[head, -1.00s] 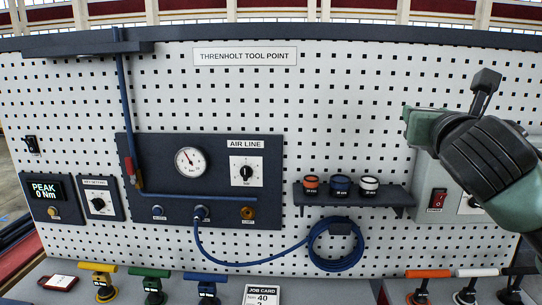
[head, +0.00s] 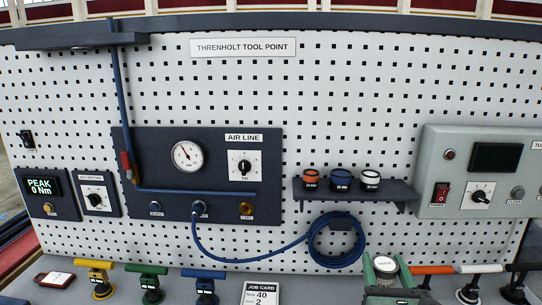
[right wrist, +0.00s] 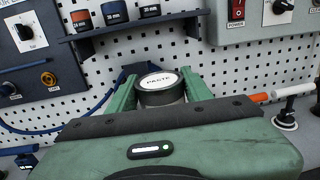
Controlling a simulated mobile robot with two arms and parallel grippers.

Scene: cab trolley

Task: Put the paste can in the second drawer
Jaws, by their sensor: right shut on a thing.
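The paste can (head: 384,265) is a short round can with a dark rim and a white lid. In the right wrist view the can (right wrist: 158,80) reads "PASTE" on its lid. My right gripper (head: 385,268) is low at the bottom of the head view, right of the job card. Its two green fingers (right wrist: 158,90) are shut on the can, one on each side. The can's lower part is hidden behind the gripper body. My left gripper is not in view. No drawer shows in either view.
A pegboard wall (head: 340,100) stands behind, with a small shelf (head: 356,192) of caps and a coiled blue hose (head: 336,257). Coloured-handled tools stand at both sides of the grey worktop, an orange handle (head: 431,270) close right of my gripper. A job card (head: 261,293) stands left.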

